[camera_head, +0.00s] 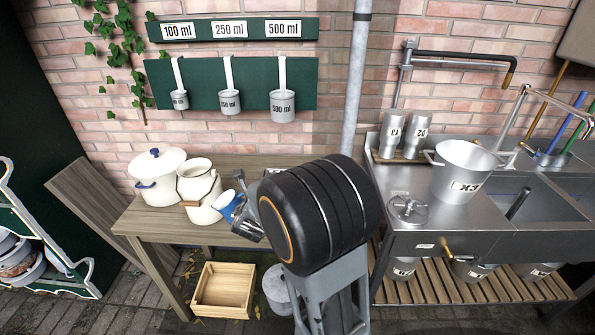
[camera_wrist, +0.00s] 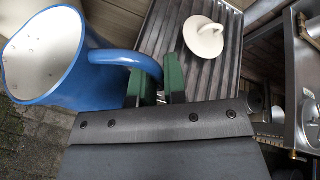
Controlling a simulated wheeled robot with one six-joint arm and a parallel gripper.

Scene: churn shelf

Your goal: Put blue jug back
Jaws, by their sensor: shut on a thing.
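The blue jug (camera_wrist: 58,55) fills the left of the wrist view, with its white inside showing. My gripper (camera_wrist: 158,82) is shut on its handle with green finger pads. In the head view the blue jug (camera_head: 228,206) appears tilted, in front of the wooden bench and beside a white can with a wooden grip (camera_head: 199,186). My arm hides part of the bench there, and the jug's base is hard to make out. I cannot tell whether it touches the bench.
A white lidded pot (camera_head: 158,180) stands on the wooden bench (camera_head: 140,222). A wooden crate (camera_head: 223,309) lies below. A steel sink with a bucket (camera_head: 464,168) stands to the right. Measuring cups hang on a green board (camera_head: 205,97). A white lid (camera_wrist: 204,38) lies on a ribbed surface.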

